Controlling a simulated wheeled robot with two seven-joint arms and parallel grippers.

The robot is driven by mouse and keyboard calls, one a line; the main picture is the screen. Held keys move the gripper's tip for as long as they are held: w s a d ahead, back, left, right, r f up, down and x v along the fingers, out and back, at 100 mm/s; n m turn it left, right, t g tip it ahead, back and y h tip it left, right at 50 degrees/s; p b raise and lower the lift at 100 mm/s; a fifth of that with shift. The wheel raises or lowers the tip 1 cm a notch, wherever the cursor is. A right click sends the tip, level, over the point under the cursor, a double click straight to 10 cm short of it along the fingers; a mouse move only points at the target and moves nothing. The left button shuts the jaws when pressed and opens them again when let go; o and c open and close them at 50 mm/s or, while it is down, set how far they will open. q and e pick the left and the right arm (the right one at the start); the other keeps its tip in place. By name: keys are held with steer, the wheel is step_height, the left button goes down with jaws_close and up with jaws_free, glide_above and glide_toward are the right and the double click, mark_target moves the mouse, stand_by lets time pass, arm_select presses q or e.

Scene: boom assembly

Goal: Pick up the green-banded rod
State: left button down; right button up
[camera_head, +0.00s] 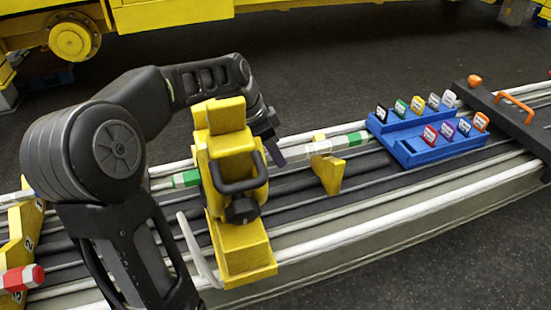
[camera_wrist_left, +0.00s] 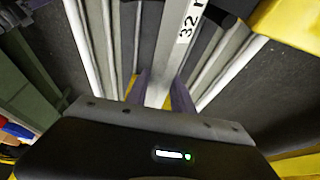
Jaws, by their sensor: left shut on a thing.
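The green-banded rod (camera_head: 300,154) is a pale bar with green bands near both ends. It lies along the rail in the head view, partly hidden behind a yellow clamp-like fixture (camera_head: 240,255). It passes at the top of a small yellow stand (camera_head: 328,172); I cannot tell whether it touches it. My left gripper (camera_head: 276,152) reaches down and is shut on the rod. In the left wrist view the rod (camera_wrist_left: 178,50), with a "32" label, runs between the two fingers (camera_wrist_left: 160,92). My right gripper is not in view.
A blue tray (camera_head: 410,158) with several coloured tags sits on the rail to the right, near the rod's right end. A dark plate with an orange handle (camera_head: 515,103) lies beyond. A red-banded rod (camera_head: 20,279) and a yellow holder (camera_head: 22,240) are at far left.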

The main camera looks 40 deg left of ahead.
mark_target(203, 169)
arm_select(q)
steer(key=shift+r, duration=0.55)
steer(key=shift+s+a+r, duration=0.1)
steer(key=shift+s+a, duration=0.1)
steer(key=shift+a, duration=0.05)
steer(key=s+a+b, duration=0.1)
steer(key=s+a, duration=0.2)
steer(key=s, duration=0.1)
steer(key=s+a+b, duration=0.1)
steer(key=s+a, duration=0.2)
steer(key=s, duration=0.2)
steer(key=s+a+b, duration=0.2)
steer(key=s+a, duration=0.1)
steer(key=s, duration=0.2)
steer(key=shift+a, duration=0.25)
steer(key=shift+s+a, duration=0.15)
steer(key=shift+s, duration=0.05)
steer(key=shift+r, duration=0.1)
